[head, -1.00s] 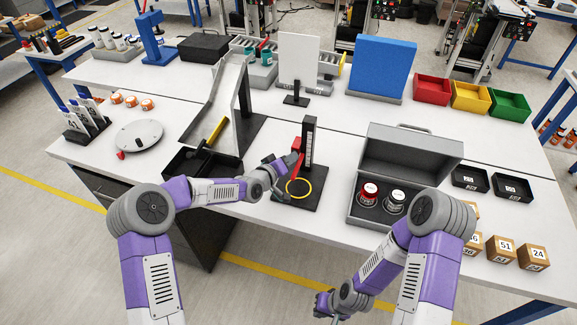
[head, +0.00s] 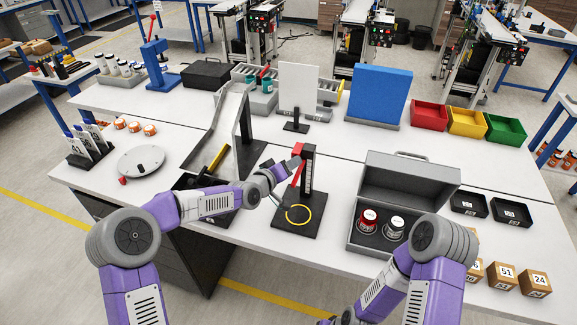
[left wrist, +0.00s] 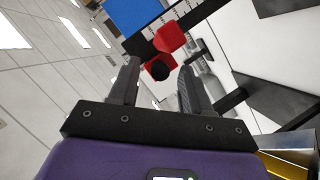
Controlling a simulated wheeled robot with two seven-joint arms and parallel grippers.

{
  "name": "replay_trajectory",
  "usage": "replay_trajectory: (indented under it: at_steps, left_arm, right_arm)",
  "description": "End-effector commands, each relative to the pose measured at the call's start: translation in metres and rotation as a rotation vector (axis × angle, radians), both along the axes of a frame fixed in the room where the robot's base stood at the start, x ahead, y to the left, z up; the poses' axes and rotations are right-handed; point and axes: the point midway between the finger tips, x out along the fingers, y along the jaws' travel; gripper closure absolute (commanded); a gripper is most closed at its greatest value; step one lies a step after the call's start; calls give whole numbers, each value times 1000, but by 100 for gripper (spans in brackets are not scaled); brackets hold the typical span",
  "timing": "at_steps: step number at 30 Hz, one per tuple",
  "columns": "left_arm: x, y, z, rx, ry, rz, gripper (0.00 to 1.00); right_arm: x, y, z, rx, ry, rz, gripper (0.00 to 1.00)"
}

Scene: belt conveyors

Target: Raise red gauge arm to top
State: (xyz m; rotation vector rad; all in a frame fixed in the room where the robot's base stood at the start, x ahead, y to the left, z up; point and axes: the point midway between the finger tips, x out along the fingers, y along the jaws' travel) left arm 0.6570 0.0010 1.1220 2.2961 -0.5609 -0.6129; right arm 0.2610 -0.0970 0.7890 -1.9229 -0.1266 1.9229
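The gauge is a dark upright post (head: 308,172) with a pale scale, standing on a black base (head: 318,222) with a yellow ring. A red block (head: 297,148) sits at the post's top. A slanted red bar (head: 299,178) shows lower, partly hidden by my gripper. My left gripper (head: 292,165) is beside the upper post, just below the block. In the left wrist view its two fingers (left wrist: 158,78) are apart. A red piece with a black knob (left wrist: 159,70) shows between and beyond their tips; I cannot tell whether they touch it.
An open grey case (head: 365,245) with two jars stands right of the gauge. A grey chute (head: 218,130) and a black bin (head: 190,182) stand to the left. A white panel (head: 298,85) is behind. Bare white tabletop lies in front of the base.

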Motion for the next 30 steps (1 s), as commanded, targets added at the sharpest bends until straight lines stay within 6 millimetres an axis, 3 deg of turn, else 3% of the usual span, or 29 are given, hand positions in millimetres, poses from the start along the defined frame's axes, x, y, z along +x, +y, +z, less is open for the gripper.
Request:
replay_trajectory:
  at_steps: [8, 21, 30]
  left_arm:
    - [-4, 3, 1, 1, 1, 1, 52]
    - [-52, 37, 18, 1, 0, 3, 52]
    - [-61, 41, 20, 0, 1, -1, 52]
  right_arm:
    - [0, 0, -1, 0, 0, 0, 100]
    - [0, 0, -6, 0, 0, 0, 100]
    - [0, 0, -6, 0, 0, 0, 100]
